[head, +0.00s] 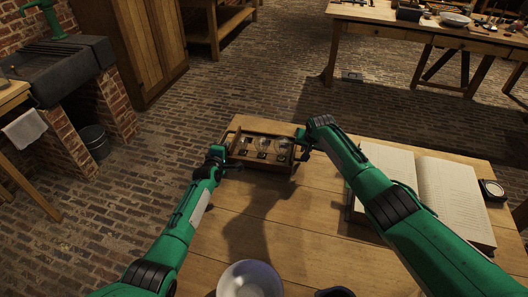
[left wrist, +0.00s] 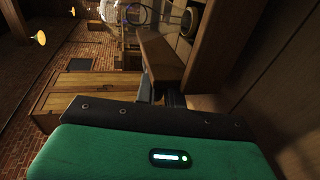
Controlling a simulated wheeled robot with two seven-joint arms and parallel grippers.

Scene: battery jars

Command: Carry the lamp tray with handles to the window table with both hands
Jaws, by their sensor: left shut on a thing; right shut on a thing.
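The wooden lamp tray (head: 268,166) is at the far edge of the near wooden table in the head view. Several clear glass bulbs stand in it. My left gripper (head: 226,163) is shut on its left end, and my right gripper (head: 301,147) is shut on its right end. The handles are mostly hidden by the grippers. In the left wrist view, the left jaws (left wrist: 162,96) close on a wooden part of the tray (left wrist: 165,60). The tray looks roughly level; I cannot tell whether it touches the tabletop.
An open book (head: 440,190), a dark round instrument (head: 492,190) and a pale bowl (head: 250,280) are on the near table (head: 215,225). A far table (head: 400,22) with tools and a bowl stands at upper right. Brick floor (head: 270,85) lies clear between. A sink (head: 60,70) is at left.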

